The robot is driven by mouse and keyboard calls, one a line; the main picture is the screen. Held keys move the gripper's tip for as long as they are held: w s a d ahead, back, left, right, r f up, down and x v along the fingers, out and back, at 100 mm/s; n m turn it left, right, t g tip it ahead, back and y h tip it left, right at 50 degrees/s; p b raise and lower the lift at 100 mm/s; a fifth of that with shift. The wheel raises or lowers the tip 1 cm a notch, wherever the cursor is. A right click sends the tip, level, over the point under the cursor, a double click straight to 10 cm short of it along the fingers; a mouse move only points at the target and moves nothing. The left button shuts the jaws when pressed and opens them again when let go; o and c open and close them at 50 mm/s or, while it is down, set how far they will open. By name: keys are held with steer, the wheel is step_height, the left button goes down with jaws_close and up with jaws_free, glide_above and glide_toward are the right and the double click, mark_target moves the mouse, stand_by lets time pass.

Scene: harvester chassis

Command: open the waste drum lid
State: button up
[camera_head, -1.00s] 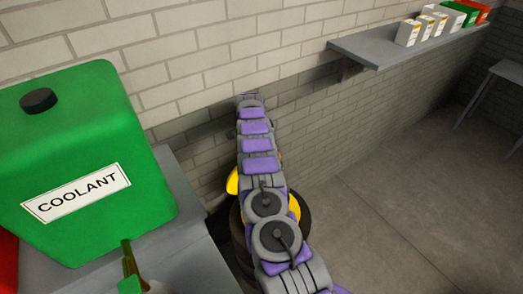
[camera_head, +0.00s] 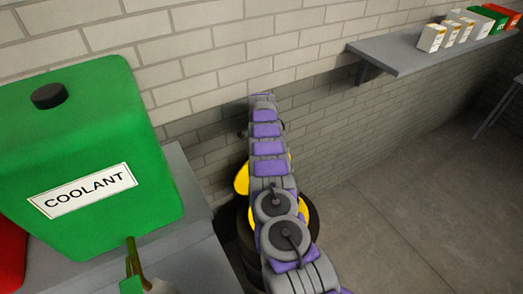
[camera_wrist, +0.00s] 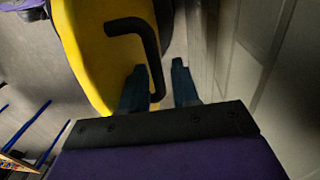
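The waste drum's yellow lid (camera_head: 242,178) shows on both sides of my arm in the camera_head view, above the dark drum body (camera_head: 229,228). My arm covers much of the drum there and hides my gripper's fingertips. In the camera_wrist view the yellow lid (camera_wrist: 88,50) is at the upper left, with a bent black handle (camera_wrist: 150,45) on it. My gripper (camera_wrist: 159,75) is open, its two dark fingers apart. The handle's lower end shows between the fingers, nearer the left one. I cannot tell whether they touch.
A green coolant container (camera_head: 90,150) stands on a grey bench (camera_head: 195,215) at left, beside the drum. A brick wall (camera_head: 200,50) is behind the drum. A wall shelf (camera_head: 410,52) with several boxes is at upper right. The floor (camera_head: 420,210) at right is clear.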

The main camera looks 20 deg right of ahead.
steer(key=shift+o, duration=0.6)
steer(key=shift+s+r, duration=0.1)
steer(key=shift+r, duration=0.1)
steer(key=shift+r, duration=0.1)
steer(key=shift+a+r, duration=0.1)
steer(key=shift+r, duration=0.15)
step_height(320, 180, up, 11)
steer(key=w+p, duration=0.1)
steer(key=p, duration=0.6)
steer(key=shift+d, duration=0.25)
steer(key=shift+w, duration=0.1)
steer(key=shift+r, duration=0.1)
